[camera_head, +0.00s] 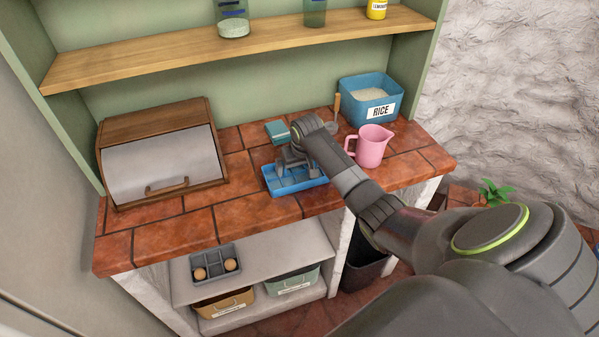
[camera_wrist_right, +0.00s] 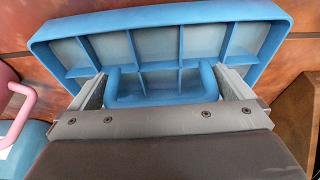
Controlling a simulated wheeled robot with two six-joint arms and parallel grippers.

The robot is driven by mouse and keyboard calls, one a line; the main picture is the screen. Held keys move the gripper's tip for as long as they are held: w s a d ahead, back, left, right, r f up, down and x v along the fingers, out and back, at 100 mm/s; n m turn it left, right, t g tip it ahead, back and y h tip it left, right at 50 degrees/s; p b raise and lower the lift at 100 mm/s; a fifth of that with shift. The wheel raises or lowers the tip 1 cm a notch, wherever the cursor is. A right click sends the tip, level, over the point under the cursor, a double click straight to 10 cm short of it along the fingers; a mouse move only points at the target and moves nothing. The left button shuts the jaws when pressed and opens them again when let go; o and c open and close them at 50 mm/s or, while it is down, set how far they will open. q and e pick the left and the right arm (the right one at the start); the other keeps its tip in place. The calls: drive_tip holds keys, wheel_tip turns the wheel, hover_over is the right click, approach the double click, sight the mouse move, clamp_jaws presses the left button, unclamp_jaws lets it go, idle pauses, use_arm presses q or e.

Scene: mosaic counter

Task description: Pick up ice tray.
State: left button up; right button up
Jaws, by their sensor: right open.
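The blue ice tray (camera_head: 282,186) lies on the tiled counter, right of the bread box. In the right wrist view the ice tray (camera_wrist_right: 160,15) fills the top, its compartments pale and its looped handle (camera_wrist_right: 160,101) towards me. My right gripper (camera_head: 296,168) is over the tray and hides part of it. In the right wrist view the open right gripper (camera_wrist_right: 165,85) has one finger on each side of the handle, with gaps between. Whether the fingers touch the tray is unclear. My left gripper is not in view.
A wooden bread box (camera_head: 165,165) stands left of the tray. A pink pitcher (camera_head: 372,147) and a blue rice bin (camera_head: 355,112) stand to the right. A small teal object (camera_head: 277,131) lies behind the tray. A wooden shelf (camera_head: 150,66) runs above. The front-left counter is clear.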

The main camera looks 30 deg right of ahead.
sight(299, 175)
drive_tip(key=shift+f, duration=0.2)
drive_tip(key=shift+c, duration=0.4)
drive_tip(key=c, duration=0.8)
drive_tip(key=shift+w+r, duration=0.1)
wheel_tip(299, 175, up, 6)
drive_tip(key=b, duration=0.6)
drive_tip(key=shift+r, duration=0.1)
